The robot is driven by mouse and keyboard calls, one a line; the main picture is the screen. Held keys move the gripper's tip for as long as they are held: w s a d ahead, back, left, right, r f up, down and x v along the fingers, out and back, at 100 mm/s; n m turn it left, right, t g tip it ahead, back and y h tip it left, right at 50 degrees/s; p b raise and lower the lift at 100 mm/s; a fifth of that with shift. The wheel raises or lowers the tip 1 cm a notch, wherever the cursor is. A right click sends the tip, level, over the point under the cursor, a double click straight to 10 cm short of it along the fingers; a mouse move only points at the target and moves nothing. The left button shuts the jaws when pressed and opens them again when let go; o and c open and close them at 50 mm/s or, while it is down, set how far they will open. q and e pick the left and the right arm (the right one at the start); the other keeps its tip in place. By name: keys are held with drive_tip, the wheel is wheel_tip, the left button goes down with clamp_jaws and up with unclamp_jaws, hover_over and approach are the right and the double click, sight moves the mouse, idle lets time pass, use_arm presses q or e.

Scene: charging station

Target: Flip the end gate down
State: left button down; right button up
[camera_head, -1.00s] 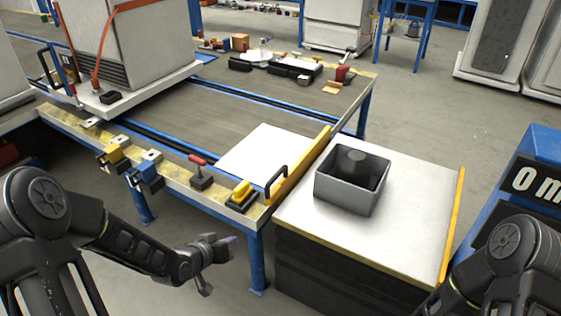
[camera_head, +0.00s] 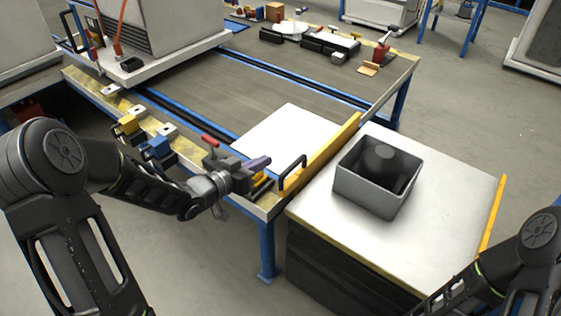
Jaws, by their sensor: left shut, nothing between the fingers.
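The end gate (camera_head: 325,149) is a yellow bar along the right end of the blue-framed table. It stands up above the table top. A black handle (camera_head: 291,172) rises at its near end. My left gripper (camera_head: 262,163) is shut and empty over the table's near right corner, just left of the handle. It appears apart from the handle, though the gap in depth is hard to judge. It partly hides the yellow clamp on the table edge behind it. My right arm enters at the lower right, and its gripper is out of view.
A white-topped stand (camera_head: 450,212) adjoins the gate and carries a grey bin (camera_head: 372,200) with a dark round object. Blue (camera_head: 157,146) and yellow (camera_head: 127,124) clamps line the table's near edge. A large cabinet on a white base stands at the table's left.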

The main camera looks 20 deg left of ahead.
use_arm(q)
drive_tip(key=b, duration=0.1)
hover_over(286, 183)
drive_tip(key=w, duration=0.2)
wheel_tip(286, 183, down, 3)
drive_tip(key=shift+s+a+f, duration=0.1)
drive_tip(key=shift+s+f, duration=0.1)
drive_tip(key=shift+f, duration=0.45)
drive_tip(key=shift+s+a+f, duration=0.1)
drive_tip(key=shift+s+f, duration=0.05)
drive_tip(key=shift+f, duration=0.45)
drive_tip(key=shift+d+f, duration=0.1)
drive_tip(key=shift+f, duration=0.35)
wheel_tip(286, 183, down, 9)
drive_tip(key=b, duration=0.8)
drive_tip(key=shift+s, duration=0.15)
